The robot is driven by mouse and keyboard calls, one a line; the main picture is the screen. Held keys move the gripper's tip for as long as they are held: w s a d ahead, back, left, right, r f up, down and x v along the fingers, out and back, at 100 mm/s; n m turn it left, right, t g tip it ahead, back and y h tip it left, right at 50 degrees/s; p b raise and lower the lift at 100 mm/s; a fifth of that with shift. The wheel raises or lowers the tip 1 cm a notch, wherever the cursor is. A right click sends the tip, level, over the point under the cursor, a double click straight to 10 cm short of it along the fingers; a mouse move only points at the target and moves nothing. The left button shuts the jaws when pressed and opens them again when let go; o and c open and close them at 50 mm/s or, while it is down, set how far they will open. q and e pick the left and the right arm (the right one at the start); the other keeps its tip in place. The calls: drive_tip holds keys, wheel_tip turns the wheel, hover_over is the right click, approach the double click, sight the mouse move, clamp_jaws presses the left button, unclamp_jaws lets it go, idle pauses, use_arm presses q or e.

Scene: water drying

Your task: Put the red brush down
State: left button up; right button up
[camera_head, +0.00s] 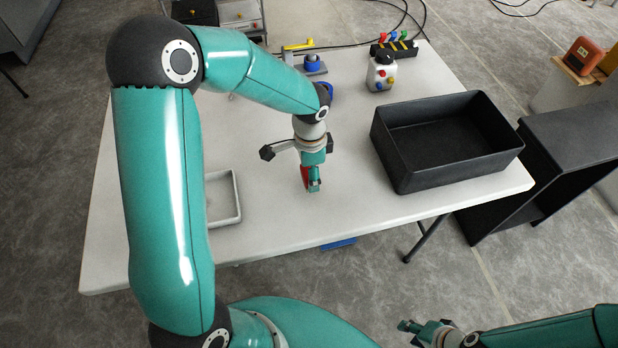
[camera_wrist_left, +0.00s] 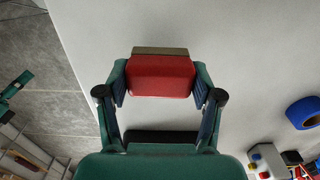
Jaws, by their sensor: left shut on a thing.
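The red brush (camera_wrist_left: 160,78) is between the two fingers of my left gripper (camera_wrist_left: 161,80), with a brownish strip along its far edge. In the head view the red brush (camera_head: 304,175) shows as a small red patch beside my left gripper (camera_head: 312,184), which points down over the middle of the white table (camera_head: 290,215). I cannot tell whether the brush touches the table. My right gripper (camera_head: 405,331) is at the bottom right, away from the table; its fingers look apart and empty.
A black bin (camera_head: 440,175) stands on the table's right. A shallow grey tray (camera_head: 238,205) is at left, partly behind my arm. The table between tray and bin is clear.

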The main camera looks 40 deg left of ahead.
use_arm(q)
wheel_tip(320, 180, down, 3)
drive_tip(key=shift+f, duration=0.15)
drive_tip(key=shift+f, duration=0.15)
drive_tip(key=o, duration=1.2)
